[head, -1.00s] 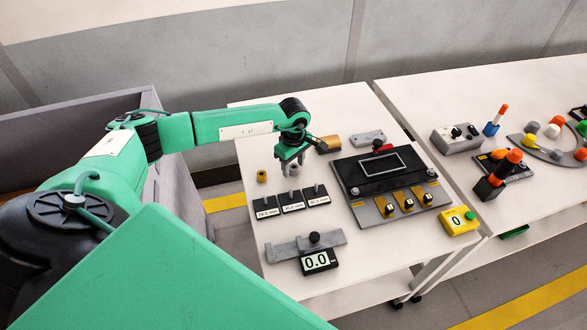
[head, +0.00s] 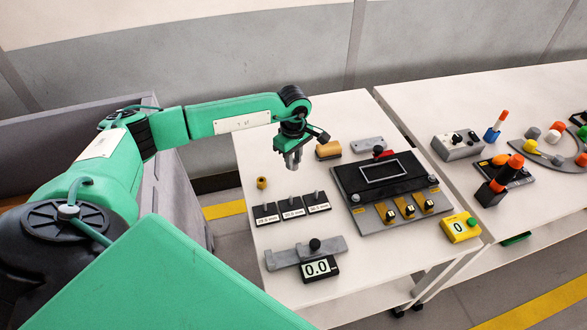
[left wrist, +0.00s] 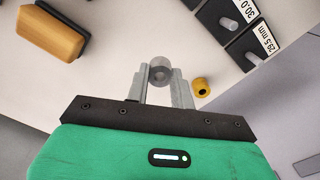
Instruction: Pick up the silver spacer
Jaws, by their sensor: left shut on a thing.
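The silver spacer (left wrist: 160,72) is a small grey ring with a hole, held between the fingertips of my left gripper (left wrist: 161,76) in the left wrist view. In the head view, my left gripper (head: 293,160) is shut on it above the back left of the white table (head: 300,230); the spacer is hard to tell from the grey fingers there. A small brass-coloured ring (head: 261,183) stands on the table to the left of the gripper, and it also shows in the left wrist view (left wrist: 201,87). My right gripper is not in view.
Three black labelled stands with pegs (head: 292,208) are in front of the gripper. A grey gauge with a 0.0 display (head: 316,267) lies nearer. A tan-topped block (head: 328,151) and a dark panel fixture (head: 385,178) stand to the right. A second table is further right.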

